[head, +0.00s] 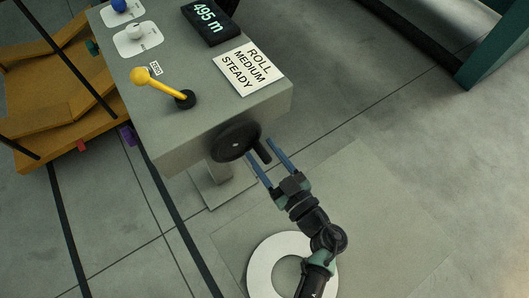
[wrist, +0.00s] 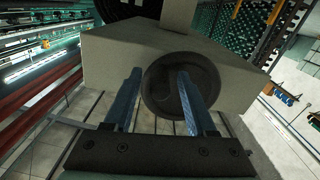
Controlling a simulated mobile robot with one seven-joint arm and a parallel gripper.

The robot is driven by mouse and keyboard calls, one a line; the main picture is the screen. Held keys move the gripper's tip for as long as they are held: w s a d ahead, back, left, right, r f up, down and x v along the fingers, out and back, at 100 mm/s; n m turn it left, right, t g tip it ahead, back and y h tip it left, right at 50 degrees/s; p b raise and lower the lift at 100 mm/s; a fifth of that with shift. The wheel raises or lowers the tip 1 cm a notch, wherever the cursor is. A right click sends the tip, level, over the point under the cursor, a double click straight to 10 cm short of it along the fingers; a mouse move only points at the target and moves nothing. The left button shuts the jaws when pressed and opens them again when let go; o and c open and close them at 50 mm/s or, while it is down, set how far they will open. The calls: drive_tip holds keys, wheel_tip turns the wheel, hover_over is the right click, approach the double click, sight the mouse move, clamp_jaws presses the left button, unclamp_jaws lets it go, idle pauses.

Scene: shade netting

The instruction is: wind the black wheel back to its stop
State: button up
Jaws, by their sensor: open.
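The black wheel (head: 232,143) is mounted on the front face of the grey console (head: 222,115). Its short black handle (head: 264,152) sticks out toward my arm from the right side of the wheel. My gripper (head: 258,148) is open, with its two blue fingers reaching toward the wheel and the handle appearing between them in the head view. In the wrist view the wheel (wrist: 164,92) lies ahead of my gripper (wrist: 159,72), right of centre. The right finger covers part of the wheel there, and I cannot tell whether a finger touches the handle.
The console top carries a yellow-knobbed lever (head: 160,84), a display reading 495 m (head: 207,22), a sign reading ROLL MEDIUM STEADY (head: 250,69), and white and blue knobs. A white ring (head: 256,272) lies on the floor near my arm. Floor to the right is clear.

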sight(236, 133)
clamp_jaws()
drive_tip(key=shift+r, duration=0.1)
idle(0.4)
